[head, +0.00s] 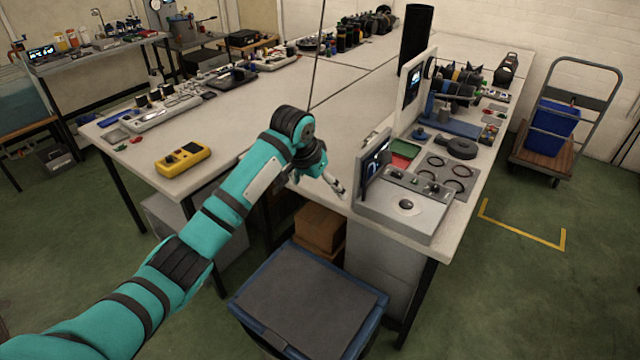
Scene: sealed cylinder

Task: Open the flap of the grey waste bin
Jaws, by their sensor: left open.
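A bin (375,325) with a blue rim stands on the floor in front of the workbench, at the bottom middle of the head view. Its dark grey flap (305,300) lies flat across the top and looks closed. The inside and most of the body are hidden. My left arm reaches in from the lower left. My left gripper (337,188) is open and empty, at the workbench's front edge, beyond the bin and well above its flap. The right gripper is not in view.
The workbench (235,160) holds a yellow meter (183,160) and a grey control box (408,207) with a screen close to the gripper. A brown box (318,228) sits under the bench behind the bin. A trolley (560,125) stands at right. Green floor is clear right of the bin.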

